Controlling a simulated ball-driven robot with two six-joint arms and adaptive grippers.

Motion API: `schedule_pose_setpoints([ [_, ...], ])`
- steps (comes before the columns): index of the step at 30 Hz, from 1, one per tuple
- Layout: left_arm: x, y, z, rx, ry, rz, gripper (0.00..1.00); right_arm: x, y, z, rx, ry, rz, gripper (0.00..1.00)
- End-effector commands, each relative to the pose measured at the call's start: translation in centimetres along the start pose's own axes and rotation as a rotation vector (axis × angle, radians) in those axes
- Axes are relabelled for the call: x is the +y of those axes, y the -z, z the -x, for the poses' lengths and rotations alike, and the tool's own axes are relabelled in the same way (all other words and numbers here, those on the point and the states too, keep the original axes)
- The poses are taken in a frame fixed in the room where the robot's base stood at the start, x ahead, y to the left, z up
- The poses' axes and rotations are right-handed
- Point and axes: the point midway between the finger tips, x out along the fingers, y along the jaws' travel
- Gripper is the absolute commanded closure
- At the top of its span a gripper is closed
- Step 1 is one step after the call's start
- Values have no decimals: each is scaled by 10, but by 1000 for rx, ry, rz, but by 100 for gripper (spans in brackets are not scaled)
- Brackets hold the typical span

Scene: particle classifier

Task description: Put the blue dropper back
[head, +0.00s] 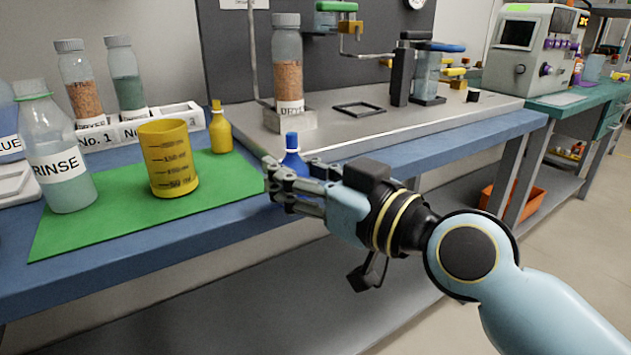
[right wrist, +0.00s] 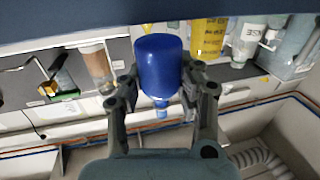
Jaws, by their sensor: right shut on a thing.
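In the right wrist view the blue dropper (right wrist: 158,66) sits between the two fingers (right wrist: 160,92). A matching yellow dropper (head: 221,130) stands at the mat's back right. My left gripper is out of view.
A yellow beaker (head: 170,160) stands on the mat, left of the yellow dropper. The RINSE bottle (head: 62,165) is at the left. A jar (head: 287,70) stands in a holder behind the blue dropper, on a metal plate (head: 370,128). The mat's front is clear.

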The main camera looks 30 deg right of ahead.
Motion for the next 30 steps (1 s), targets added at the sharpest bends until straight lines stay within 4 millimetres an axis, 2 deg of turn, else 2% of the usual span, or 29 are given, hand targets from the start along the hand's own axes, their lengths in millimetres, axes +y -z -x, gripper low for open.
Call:
schedule_pose_setpoints([
  [3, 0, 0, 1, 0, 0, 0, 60, 0, 2, -29, 4, -1, -3, 99],
  [9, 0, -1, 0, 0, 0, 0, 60, 0, 1, -62, 2, 0, -1, 99],
  [17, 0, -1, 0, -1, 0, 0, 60, 0, 0, -77, 0, 0, -1, 99],
  [24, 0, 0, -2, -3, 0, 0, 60, 0, 0, -104, 1, 0, 0, 99],
  [30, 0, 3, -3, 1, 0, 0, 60, 0, -2, -115, -1, 0, -1, 99],
])
